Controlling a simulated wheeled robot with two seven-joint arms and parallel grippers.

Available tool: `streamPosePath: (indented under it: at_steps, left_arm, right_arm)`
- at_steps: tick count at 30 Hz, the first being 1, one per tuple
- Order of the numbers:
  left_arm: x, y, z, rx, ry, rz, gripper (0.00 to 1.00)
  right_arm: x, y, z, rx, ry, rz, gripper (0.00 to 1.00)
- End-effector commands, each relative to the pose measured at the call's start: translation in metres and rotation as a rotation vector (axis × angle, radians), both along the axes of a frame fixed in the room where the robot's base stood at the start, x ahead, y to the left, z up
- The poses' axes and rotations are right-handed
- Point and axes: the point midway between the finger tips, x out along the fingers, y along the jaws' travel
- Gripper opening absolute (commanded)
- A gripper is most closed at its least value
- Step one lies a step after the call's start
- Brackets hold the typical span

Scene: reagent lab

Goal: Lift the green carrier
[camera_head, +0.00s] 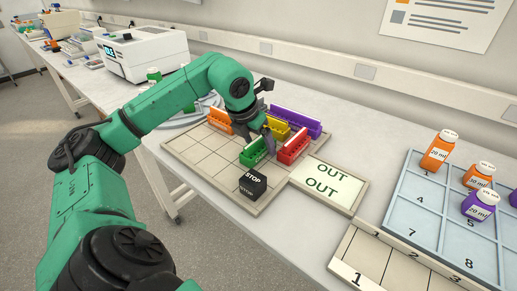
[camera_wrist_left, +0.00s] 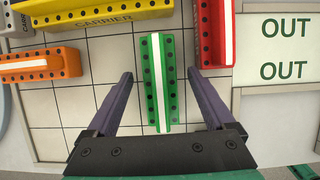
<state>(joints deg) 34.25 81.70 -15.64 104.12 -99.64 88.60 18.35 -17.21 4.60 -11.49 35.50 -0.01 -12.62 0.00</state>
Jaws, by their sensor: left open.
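The green carrier (camera_head: 254,152) stands on the gridded board (camera_head: 205,150) in the head view, left of the red carrier and behind the black STOP block. My left gripper (camera_head: 269,139) is lowered over it from behind. In the left wrist view the green carrier (camera_wrist_left: 158,80) lies lengthwise between the two dark fingers of my left gripper (camera_wrist_left: 162,82). The fingers are spread, with a gap on each side of the carrier. They do not appear to touch it. My right gripper is not in view.
The red carrier (camera_head: 293,146) is close on the right. Yellow (camera_head: 276,125), purple (camera_head: 296,121) and orange (camera_head: 220,120) carriers stand behind. A black STOP block (camera_head: 253,184) is in front, and an OUT plate (camera_head: 327,184) lies right. The board's left part is clear.

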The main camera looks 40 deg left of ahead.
Motion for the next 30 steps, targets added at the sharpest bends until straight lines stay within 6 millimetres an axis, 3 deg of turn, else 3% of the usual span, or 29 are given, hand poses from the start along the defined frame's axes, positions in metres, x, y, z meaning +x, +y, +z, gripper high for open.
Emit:
streamPosePath:
  at_steps: [2, 3, 9, 10, 17, 22, 26, 30]
  left_arm:
    - [0.0, 0.0, 0.0, 0.0, 0.0, 0.0, 0.88]
    - [0.0, 0.0, 0.0, 0.0, 0.0, 0.0, 0.8]
    - [0.0, 0.0, 0.0, 0.0, 0.0, 0.0, 0.03]
    - [0.0, 0.0, 0.0, 0.0, 0.0, 0.0, 0.0]
    - [0.0, 0.0, 0.001, 0.0, -0.001, 0.0, 0.0]
    - [0.001, 0.0, 0.017, -0.001, -0.005, 0.001, 0.0]
    - [0.002, -0.001, 0.055, -0.004, -0.01, -0.002, 0.0]
    - [0.002, -0.001, 0.114, -0.005, -0.012, -0.001, 0.0]
  right_arm:
    - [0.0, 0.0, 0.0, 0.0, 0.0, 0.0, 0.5]
    - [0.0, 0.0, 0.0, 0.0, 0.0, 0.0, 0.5]
    - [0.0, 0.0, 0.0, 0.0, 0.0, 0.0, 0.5]
    - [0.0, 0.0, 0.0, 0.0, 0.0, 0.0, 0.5]
    - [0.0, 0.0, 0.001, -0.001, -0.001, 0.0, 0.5]
    - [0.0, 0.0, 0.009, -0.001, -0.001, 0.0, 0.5]
    - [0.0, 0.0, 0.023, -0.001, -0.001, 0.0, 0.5]
    - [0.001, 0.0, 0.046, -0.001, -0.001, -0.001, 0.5]
